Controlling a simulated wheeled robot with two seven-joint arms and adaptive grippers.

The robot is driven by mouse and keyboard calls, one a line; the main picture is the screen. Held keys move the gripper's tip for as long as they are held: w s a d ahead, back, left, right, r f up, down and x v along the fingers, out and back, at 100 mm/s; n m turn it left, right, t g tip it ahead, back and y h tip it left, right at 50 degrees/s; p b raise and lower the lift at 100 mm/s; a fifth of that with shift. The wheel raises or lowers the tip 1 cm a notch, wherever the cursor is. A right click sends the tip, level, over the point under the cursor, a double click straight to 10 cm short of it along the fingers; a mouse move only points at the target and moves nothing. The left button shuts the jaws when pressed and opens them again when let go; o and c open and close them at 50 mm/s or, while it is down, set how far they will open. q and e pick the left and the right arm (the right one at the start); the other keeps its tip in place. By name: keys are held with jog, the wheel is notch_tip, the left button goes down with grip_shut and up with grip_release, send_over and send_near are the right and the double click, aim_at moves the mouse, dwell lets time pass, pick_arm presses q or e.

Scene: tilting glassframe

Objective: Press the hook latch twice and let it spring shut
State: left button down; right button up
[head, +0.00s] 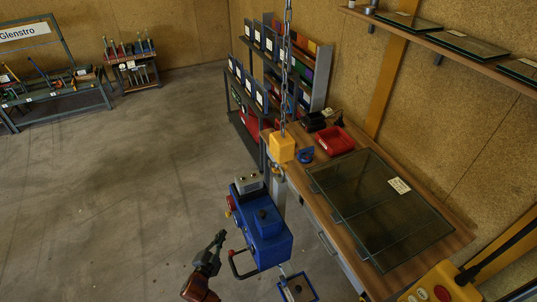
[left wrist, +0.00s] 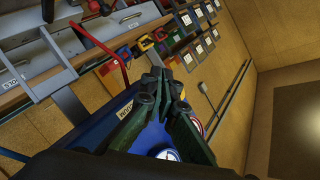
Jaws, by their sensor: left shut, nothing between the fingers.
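A yellow hook block (head: 281,148) hangs on a chain (head: 287,70) in the head view. The small metal hook (head: 278,170) is just below it, above a blue device (head: 263,235). The latch on the hook is too small to make out. My left gripper (head: 219,238) is below and left of the hook, apart from it, beside the blue device. In the left wrist view its green-grey fingers (left wrist: 158,78) are together, with nothing seen between them. The blue device also shows behind the fingers in that view (left wrist: 115,125). My right gripper is not in view.
The blue device has a red-and-black handle (head: 240,266) close to my left gripper. A wooden workbench (head: 455,236) to the right carries a glass frame (head: 375,205) and a red tray (head: 335,141). A rack (head: 300,65) stands behind.

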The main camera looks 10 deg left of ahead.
aim_at(270, 164)
pick_arm(q)
jog(key=d+r+m+t+h+p, duration=0.2)
jog(key=d+r+m, duration=0.1)
jog(key=r, duration=1.1)
jog(key=d+r+m+t+h+p, duration=0.1)
jog(key=d+r+m+h+p, duration=0.1)
jog(key=r, duration=1.2)
jog(key=s+d+r+m+t+h+p, duration=0.1)
jog(key=r+m, duration=0.5)
jog(key=r, duration=0.8)
jog(key=d+t+h+p, duration=0.1)
jog(key=d+h, duration=0.1)
jog(key=h, duration=0.1)
jog(key=shift+d+r+m+t, duration=0.25)
jog(key=shift+d+m+t, duration=0.05)
jog(key=shift+d, duration=0.05)
jog(key=shift+d, duration=0.1)
jog(key=w+d+f+b, duration=0.1)
jog(key=w+d+b, duration=0.1)
jog(key=w+d, duration=0.3)
jog(key=shift+d, duration=1.05)
jog(key=shift+s, duration=0.1)
